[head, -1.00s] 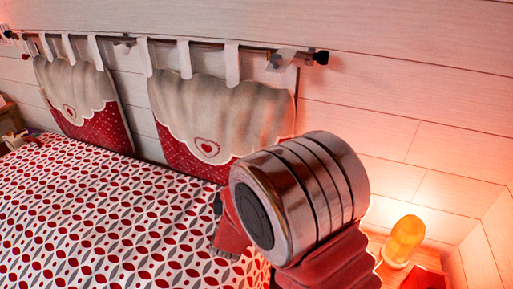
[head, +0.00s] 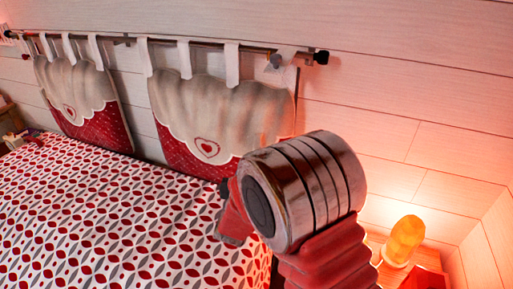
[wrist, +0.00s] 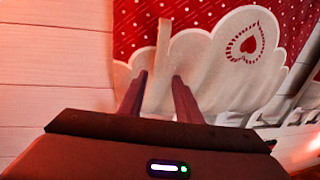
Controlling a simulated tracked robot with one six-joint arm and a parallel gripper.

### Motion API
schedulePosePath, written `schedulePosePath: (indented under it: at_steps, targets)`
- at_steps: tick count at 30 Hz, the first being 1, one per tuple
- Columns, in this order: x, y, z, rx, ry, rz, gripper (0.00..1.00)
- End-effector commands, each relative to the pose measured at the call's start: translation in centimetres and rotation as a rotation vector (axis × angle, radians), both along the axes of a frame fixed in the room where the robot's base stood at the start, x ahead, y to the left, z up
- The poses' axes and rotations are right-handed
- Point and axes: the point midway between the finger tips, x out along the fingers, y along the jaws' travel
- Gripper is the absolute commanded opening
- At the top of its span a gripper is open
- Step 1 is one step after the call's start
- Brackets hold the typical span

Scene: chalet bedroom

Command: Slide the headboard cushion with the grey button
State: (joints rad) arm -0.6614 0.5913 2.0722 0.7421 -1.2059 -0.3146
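The headboard cushion with the grey button (head: 222,105) hangs by tabs from the rail in the head view. It has a beige scalloped top flap, a stitched heart and a red dotted lower part. The grey button (head: 275,61) is on its right-hand tab. In the wrist view, a cushion with a heart (wrist: 215,60) shows close up and turned over. My gripper (wrist: 158,78) is open there, its two fingers apart in front of the beige flap edge. I cannot tell whether they touch the fabric. In the head view, my wrist mostly hides the gripper, near the cushion's lower right corner.
A second similar cushion (head: 82,95) hangs further left on the dark rail (head: 135,40). The patterned bedspread (head: 100,205) lies below. A lit orange lamp (head: 404,240) stands at the right. White plank walls (head: 420,90) stand behind.

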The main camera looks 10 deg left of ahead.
Motion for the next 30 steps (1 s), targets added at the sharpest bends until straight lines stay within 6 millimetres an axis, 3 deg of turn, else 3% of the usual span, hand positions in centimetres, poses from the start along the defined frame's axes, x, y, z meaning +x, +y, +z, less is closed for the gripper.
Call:
schedulePosePath:
  at_steps: [18,30]
  targets:
    - [9.0,-0.3,-0.1,0.0,0.0,-0.001,0.31]
    - [9.9,-0.2,0.0,-0.001,0.0,0.001,0.31]
